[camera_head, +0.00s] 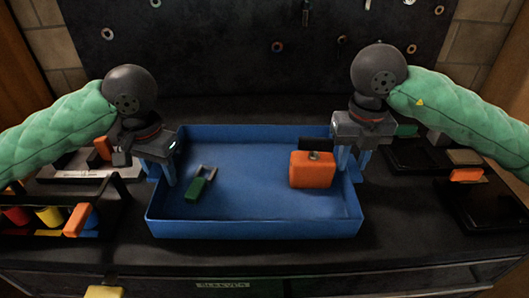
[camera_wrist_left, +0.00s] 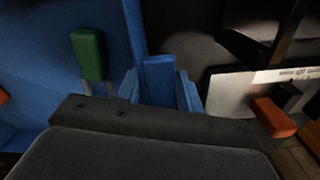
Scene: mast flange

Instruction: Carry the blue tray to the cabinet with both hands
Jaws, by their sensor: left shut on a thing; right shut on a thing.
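The blue tray (camera_head: 255,225) sits on the dark cabinet top in the head view, with its floor and front wall clear to see. In it lie a green-handled shackle-like piece (camera_head: 196,188) at the left and an orange block with a dark part (camera_head: 312,170) at the right. My left gripper (camera_head: 168,172) is shut on the tray's left side. In the left wrist view its fingers (camera_wrist_left: 160,85) close around a blue part of the tray, beside the green piece (camera_wrist_left: 88,55). My right gripper (camera_head: 350,162) is shut on the tray's right side. Its fingertips are partly hidden.
A rack with red, yellow and orange items (camera_head: 50,218) stands left of the tray. A light plate (camera_head: 85,165) lies behind it. Dark trays with an orange piece (camera_head: 467,175) lie at the right. A dark pegboard (camera_head: 240,50) rises behind. A yellow item (camera_head: 104,291) is at the front.

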